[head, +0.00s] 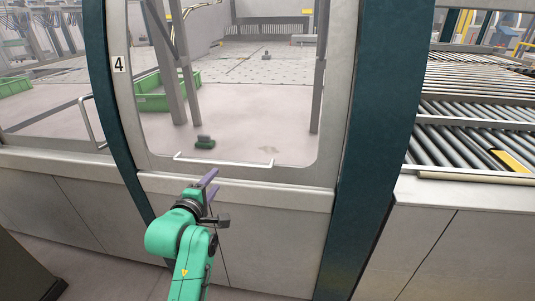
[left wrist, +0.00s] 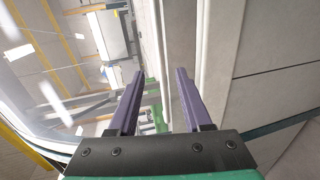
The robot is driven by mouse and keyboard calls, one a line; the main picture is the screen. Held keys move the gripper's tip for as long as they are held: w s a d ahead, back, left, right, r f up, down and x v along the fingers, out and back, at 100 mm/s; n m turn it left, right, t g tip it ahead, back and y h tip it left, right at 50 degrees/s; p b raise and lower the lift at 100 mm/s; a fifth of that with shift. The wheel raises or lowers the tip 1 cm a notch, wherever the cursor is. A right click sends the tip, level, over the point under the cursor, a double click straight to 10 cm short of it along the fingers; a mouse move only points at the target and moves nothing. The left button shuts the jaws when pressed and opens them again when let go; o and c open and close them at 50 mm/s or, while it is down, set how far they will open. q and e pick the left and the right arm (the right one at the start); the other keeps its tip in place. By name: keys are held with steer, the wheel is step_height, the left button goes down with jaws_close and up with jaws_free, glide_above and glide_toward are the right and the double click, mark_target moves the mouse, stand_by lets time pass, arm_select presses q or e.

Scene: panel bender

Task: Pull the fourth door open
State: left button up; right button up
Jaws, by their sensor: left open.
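The fourth door (head: 290,179) is a light grey frame around a large clear pane, in the middle of the head view. It looks closed. A "4" label (head: 118,64) is at its upper left. A thin white horizontal handle bar (head: 224,163) runs along the bottom of the pane. My left gripper (head: 213,182) is just below and in front of the handle's left half. Its purple fingers are open and apart, also in the left wrist view (left wrist: 160,75), with nothing clearly held. I cannot tell whether they touch the door. My right gripper is out of view.
Dark teal posts (head: 372,150) flank the door. Grey lower panels (head: 270,240) lie beneath it. A roller conveyor (head: 470,130) is on the right. Another door's handle (head: 92,122) shows at left. A green crate (head: 150,102) is behind the pane.

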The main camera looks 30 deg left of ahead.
mark_target(220, 165)
arm_select(q)
steer(key=x, duration=0.3)
steer(key=a+p+x, duration=0.1)
steer(key=x, duration=0.2)
steer(key=a+p+x, duration=0.1)
steer(key=x, duration=0.2)
steer(key=shift+a, duration=0.25)
steer(key=shift+p+x, duration=0.3)
steer(key=shift+x, duration=0.8)
steer(key=shift+a+f, duration=0.15)
steer(key=shift+a, duration=0.1)
steer(key=shift+c, duration=1.2)
steer(key=shift+d, duration=0.1)
jaws_close()
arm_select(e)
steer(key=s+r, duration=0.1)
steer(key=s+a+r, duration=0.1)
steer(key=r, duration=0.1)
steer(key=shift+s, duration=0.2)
